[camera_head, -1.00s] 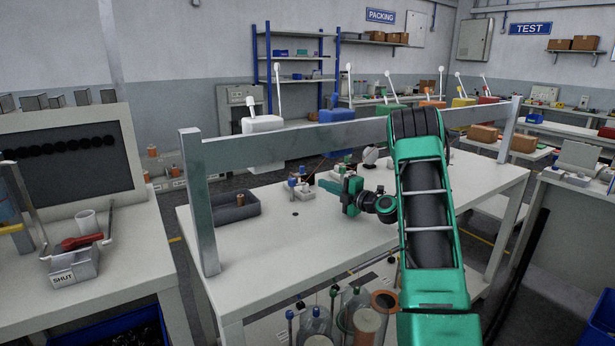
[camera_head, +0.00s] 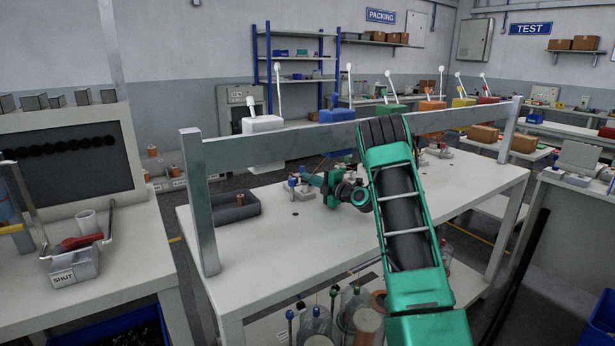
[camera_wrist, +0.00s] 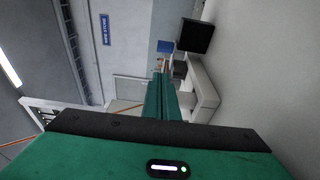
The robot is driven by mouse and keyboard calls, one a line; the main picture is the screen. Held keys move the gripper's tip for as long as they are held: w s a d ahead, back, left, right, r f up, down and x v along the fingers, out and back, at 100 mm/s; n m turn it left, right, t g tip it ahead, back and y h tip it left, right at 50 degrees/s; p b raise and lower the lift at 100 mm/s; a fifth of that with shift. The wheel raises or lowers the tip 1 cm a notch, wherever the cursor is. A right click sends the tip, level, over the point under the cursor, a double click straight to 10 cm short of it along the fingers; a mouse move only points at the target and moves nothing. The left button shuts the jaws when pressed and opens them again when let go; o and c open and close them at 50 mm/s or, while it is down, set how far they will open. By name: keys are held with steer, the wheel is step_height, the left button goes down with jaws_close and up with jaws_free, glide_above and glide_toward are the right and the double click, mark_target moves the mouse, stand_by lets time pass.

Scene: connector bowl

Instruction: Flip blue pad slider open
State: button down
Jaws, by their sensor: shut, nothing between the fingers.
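A small pale fixture (camera_head: 300,195) with a blue knob (camera_head: 292,183) sits on the white workbench, left of the middle, in the head view. I take this for the blue pad slider; it is too small to tell how its slider stands. My gripper (camera_head: 309,179) is low over the bench, just right of the blue knob, pointing left. I cannot tell whether it touches the fixture, which it partly hides. In the wrist view the green fingers (camera_wrist: 160,80) lie together with nothing visible between them.
A grey metal rail (camera_head: 265,147) crosses above the bench on posts. Other small fixtures (camera_head: 437,150) stand to the right. The front left of the bench top is clear.

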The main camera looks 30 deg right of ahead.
steer(key=shift+w+d, duration=0.3)
steer(key=shift+w, duration=0.45)
steer(key=shift+w+d, duration=0.3)
steer(key=shift+w, duration=0.45)
steer(key=shift+w+d, duration=0.3)
steer(key=shift+w, duration=0.45)
